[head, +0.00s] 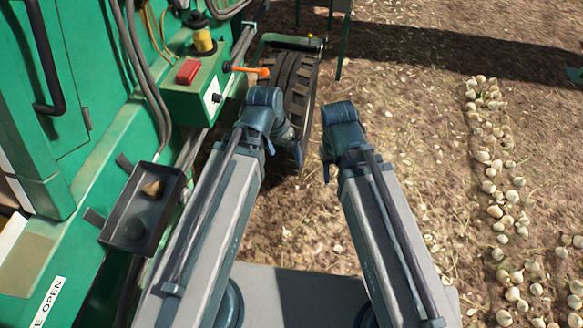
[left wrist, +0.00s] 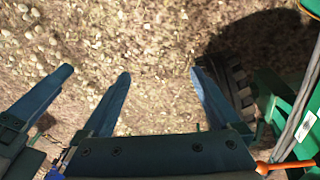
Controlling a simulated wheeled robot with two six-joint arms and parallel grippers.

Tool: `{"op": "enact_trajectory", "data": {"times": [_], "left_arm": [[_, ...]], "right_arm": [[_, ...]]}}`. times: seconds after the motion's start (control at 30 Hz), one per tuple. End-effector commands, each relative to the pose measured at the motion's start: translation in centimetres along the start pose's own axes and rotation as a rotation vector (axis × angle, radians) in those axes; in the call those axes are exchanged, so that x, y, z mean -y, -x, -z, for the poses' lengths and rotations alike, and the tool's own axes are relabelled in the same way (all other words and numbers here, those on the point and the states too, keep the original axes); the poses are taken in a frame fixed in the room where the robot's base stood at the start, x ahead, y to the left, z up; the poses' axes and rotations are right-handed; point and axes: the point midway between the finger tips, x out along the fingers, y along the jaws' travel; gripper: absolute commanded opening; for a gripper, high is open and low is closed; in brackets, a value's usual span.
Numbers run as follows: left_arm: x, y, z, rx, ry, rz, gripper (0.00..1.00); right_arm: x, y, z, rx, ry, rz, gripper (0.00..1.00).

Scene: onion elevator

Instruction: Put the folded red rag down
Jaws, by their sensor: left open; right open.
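A small red block-like item (head: 187,71) lies on top of the green control box (head: 190,100) at the upper left of the head view. It may be the folded red rag, but it is too small to tell cloth from a switch. My left gripper (head: 271,148) is in front of the wheel, to the right of the box and apart from it. In the left wrist view its fingers (left wrist: 160,74) are spread, with only soil seen between them. My right gripper (head: 327,172) hangs over soil to the right; a finger of it shows at the left of the wrist view.
A black tyre (head: 296,80) stands behind my grippers. Onions (head: 497,190) lie in a row at right.

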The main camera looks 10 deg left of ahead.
Motion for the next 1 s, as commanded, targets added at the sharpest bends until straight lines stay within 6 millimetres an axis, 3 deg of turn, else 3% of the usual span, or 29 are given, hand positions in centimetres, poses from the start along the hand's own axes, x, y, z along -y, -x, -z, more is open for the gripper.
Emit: {"op": "enact_trajectory", "data": {"times": [0.03, 0.1, 0.23, 0.73, 0.87, 1.0], "left_arm": [[-1.5, -0.3, -0.8, 0.048, -0.007, 0.035, 0.96], [-2.6, -0.4, -1.8, 0.104, 0.002, 0.090, 0.96], [-3.9, -0.3, -3.1, 0.162, 0.019, 0.168, 0.96], [-4.2, -0.5, -3.6, 0.186, 0.033, 0.212, 0.96], [-4.1, -1.8, -3.8, 0.185, 0.032, 0.211, 0.96], [-3.7, -4.8, -4.2, 0.185, 0.030, 0.211, 0.96]], "right_arm": [[0.0, 0.0, 0.0, 0.000, 0.000, 0.000, 0.50], [0.0, 0.0, 0.0, 0.000, 0.000, 0.000, 0.50], [0.0, 0.0, 0.0, 0.000, 0.000, 0.000, 0.50], [0.0, -0.2, 0.0, 0.000, 0.000, 0.000, 0.50], [0.1, -1.6, 0.1, 0.000, 0.001, 0.000, 0.50], [0.4, -4.6, 0.3, 0.000, 0.003, -0.001, 0.50]]}}
